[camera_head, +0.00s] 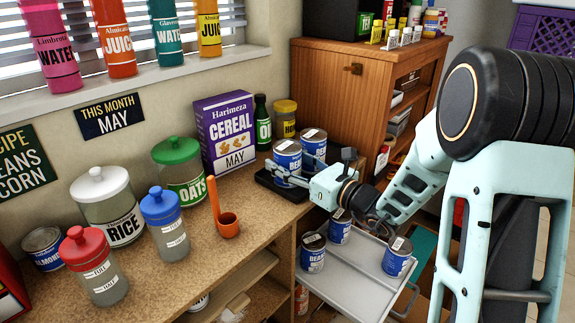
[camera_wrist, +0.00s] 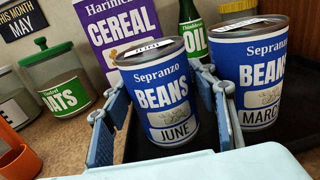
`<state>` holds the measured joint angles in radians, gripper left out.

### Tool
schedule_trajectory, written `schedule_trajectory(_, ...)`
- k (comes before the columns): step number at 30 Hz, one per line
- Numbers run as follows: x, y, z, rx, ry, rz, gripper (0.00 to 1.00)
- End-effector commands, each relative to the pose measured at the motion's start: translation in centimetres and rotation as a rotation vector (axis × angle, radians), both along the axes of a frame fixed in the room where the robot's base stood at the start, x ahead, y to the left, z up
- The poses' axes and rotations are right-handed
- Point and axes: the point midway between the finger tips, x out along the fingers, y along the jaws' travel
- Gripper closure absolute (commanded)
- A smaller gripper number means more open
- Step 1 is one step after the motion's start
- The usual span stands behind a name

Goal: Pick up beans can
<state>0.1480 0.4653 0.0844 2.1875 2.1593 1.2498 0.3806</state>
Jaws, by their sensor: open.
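A blue beans can labelled June (camera_wrist: 158,98) stands upright on a dark tray (camera_wrist: 140,150); it also shows in the head view (camera_head: 287,162). A second beans can labelled March (camera_wrist: 250,82) stands just right of it on the same tray, also seen in the head view (camera_head: 314,145). My gripper (camera_wrist: 165,115) is open, with one finger on the left and one on the right of the June can. Whether either finger touches the can is unclear. In the head view my gripper (camera_head: 293,174) reaches the tray from the right.
More blue cans (camera_head: 312,253) stand on a grey cart shelf (camera_head: 345,285) below. A cereal box (camera_head: 227,130), oil bottle (camera_head: 262,125) and honey jar (camera_head: 285,118) stand close behind the cans. An orange scoop (camera_head: 228,225) and oats jar (camera_head: 180,170) are left on the counter.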

Motion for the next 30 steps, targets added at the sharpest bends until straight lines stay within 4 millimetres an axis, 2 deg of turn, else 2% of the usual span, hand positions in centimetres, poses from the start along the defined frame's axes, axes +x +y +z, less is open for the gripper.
schedule_trajectory(4, 0.0, 0.0, 0.0, 0.000, 0.000, 0.000, 0.49)
schedule_trajectory(15, 0.0, -0.1, 0.0, -0.001, -0.001, 0.000, 0.90)
schedule_trajectory(25, 0.0, -0.1, 0.5, 0.001, -0.005, 0.000, 0.91)
schedule_trajectory(30, 0.0, -0.1, 2.0, 0.001, -0.008, 0.000, 0.91)
